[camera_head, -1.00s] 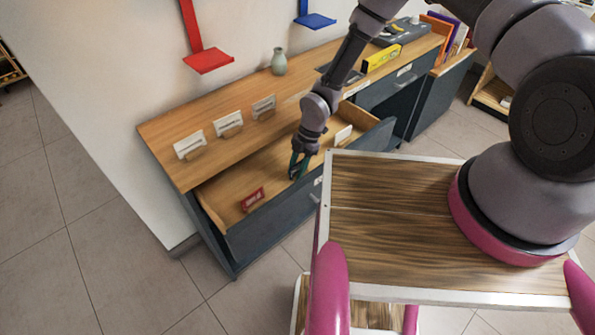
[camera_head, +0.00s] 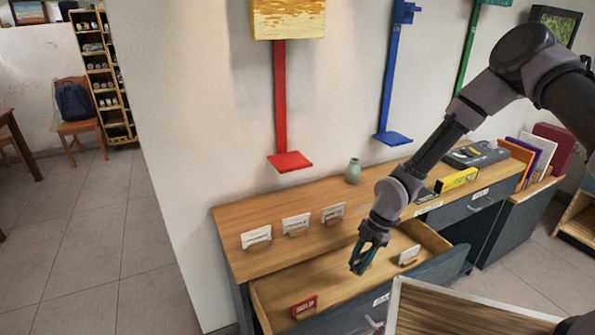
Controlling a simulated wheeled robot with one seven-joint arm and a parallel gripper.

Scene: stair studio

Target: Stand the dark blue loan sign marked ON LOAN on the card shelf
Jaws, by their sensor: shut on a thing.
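My gripper (camera_head: 361,262) is over the open drawer (camera_head: 352,282), fingers pointing down. It is shut on a small dark thing, taken to be the dark blue loan sign; the fingers mostly hide it, and its lettering cannot be read. No other dark blue sign shows in the drawer. Which ledge is the card shelf is not marked; small wall ledges hang on coloured uprights: a red ledge (camera_head: 290,162) below a yellowish painting, and a blue ledge (camera_head: 392,138) further right. The tops of both ledges look empty.
A red sign (camera_head: 304,306) and a white card (camera_head: 408,256) stand in the drawer. Several white cards in holders (camera_head: 296,224), a green vase (camera_head: 353,171) and a yellow box (camera_head: 457,180) stand on the wooden cabinet top (camera_head: 270,265). A green upright (camera_head: 467,48) is further right.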

